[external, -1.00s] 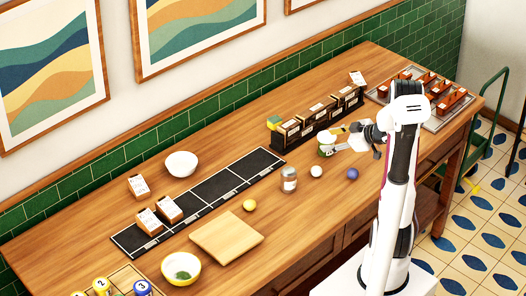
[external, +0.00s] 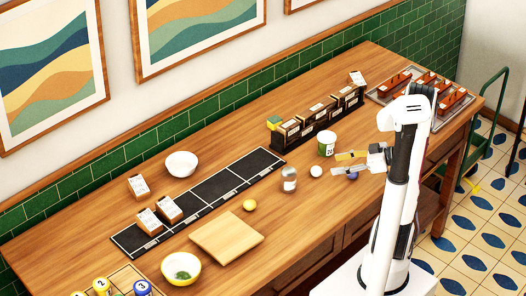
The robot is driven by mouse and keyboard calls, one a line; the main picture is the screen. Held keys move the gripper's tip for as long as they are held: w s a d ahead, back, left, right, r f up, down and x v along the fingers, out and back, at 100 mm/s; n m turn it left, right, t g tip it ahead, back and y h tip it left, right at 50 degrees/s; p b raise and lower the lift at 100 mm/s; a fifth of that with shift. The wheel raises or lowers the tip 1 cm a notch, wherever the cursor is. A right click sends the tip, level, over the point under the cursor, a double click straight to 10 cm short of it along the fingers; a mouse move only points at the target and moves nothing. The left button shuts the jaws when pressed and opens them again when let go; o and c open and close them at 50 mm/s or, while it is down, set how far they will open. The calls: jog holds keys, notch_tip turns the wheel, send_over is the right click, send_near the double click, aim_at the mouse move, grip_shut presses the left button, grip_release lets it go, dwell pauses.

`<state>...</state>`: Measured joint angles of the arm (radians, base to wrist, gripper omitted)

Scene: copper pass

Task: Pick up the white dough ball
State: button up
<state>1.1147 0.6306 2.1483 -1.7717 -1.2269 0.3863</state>
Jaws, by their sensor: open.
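The white dough ball (external: 316,171) rests on the wooden table, just right of a small glass jar (external: 289,180). My gripper (external: 341,164) is open and empty, to the right of the ball, with its two fingers pointing left toward it. The fingers are apart from the ball in the picture; their exact height above the table is hard to tell. The ball is fully visible.
A purple ball (external: 352,176) is partly hidden by my lower finger. A green-and-white cup (external: 326,143) stands behind the ball. A yellow ball (external: 250,205) and a wooden board (external: 226,239) lie to the left.

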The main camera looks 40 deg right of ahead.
aim_at(318, 167)
jog(key=shift+x, duration=1.3)
jog(key=shift+x, duration=2.6)
jog(key=shift+s+a, duration=0.1)
jog(key=c, duration=1.1)
